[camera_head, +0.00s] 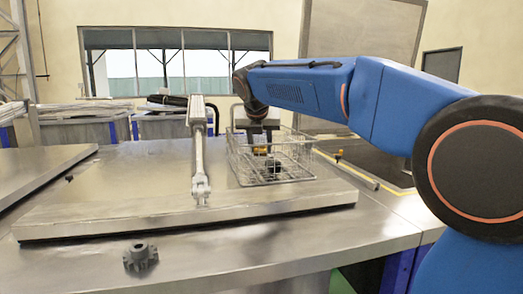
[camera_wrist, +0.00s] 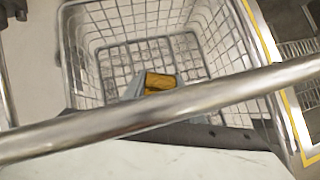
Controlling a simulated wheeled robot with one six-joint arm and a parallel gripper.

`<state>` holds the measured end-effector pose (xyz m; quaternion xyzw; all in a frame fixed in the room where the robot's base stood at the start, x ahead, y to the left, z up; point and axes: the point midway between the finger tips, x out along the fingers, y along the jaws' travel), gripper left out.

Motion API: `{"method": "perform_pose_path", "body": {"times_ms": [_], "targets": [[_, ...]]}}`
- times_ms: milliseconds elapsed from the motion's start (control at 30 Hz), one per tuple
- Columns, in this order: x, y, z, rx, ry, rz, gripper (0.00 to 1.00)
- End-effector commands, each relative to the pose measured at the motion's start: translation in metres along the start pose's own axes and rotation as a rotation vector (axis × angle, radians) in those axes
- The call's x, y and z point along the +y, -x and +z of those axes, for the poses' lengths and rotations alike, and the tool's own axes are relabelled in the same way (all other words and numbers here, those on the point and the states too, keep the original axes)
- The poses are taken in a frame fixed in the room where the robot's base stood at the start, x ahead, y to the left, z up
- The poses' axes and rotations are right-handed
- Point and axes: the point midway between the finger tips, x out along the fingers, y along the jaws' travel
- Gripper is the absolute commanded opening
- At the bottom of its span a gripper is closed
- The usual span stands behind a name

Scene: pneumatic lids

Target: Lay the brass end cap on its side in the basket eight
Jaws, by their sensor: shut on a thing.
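The wire basket (camera_head: 297,178) stands on the metal plate right of centre in the head view, and its mesh (camera_wrist: 120,20) fills much of the wrist view. My gripper (camera_wrist: 163,84) is shut on the brass end cap (camera_wrist: 163,80), a yellow-brown piece that shows between the grey fingers. In the head view the brass end cap (camera_head: 260,144) is a small yellowish patch inside the basket's outline, under my wrist. I cannot tell whether it touches the basket floor. Its lower part is hidden in the wrist view. No number on the basket is readable.
A thick metal bar (camera_wrist: 190,105) crosses close in front of the wrist camera. A dark gear (camera_head: 140,257) sits at the front. A small dark shape (camera_head: 273,166) shows through the basket mesh.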

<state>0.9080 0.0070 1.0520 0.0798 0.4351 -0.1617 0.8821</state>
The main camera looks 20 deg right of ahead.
Motion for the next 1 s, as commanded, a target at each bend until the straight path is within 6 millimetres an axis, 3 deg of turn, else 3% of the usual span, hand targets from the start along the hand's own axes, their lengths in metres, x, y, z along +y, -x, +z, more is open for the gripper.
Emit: {"method": "perform_pose_path", "body": {"times_ms": [167, 567, 600, 633, 1000], "targets": [[-0.001, -0.021, 0.004, 0.0, -0.002, 0.0, 0.0], [0.0, -0.025, 0.003, -0.001, -0.001, 0.0, 0.0], [0.0, -0.025, 0.003, 0.0, -0.001, 0.0, 0.44], [0.0, -0.025, 0.003, 0.0, -0.001, 0.0, 0.51], [0.0, -0.023, 0.004, 0.0, -0.001, 0.0, 0.53]]}}
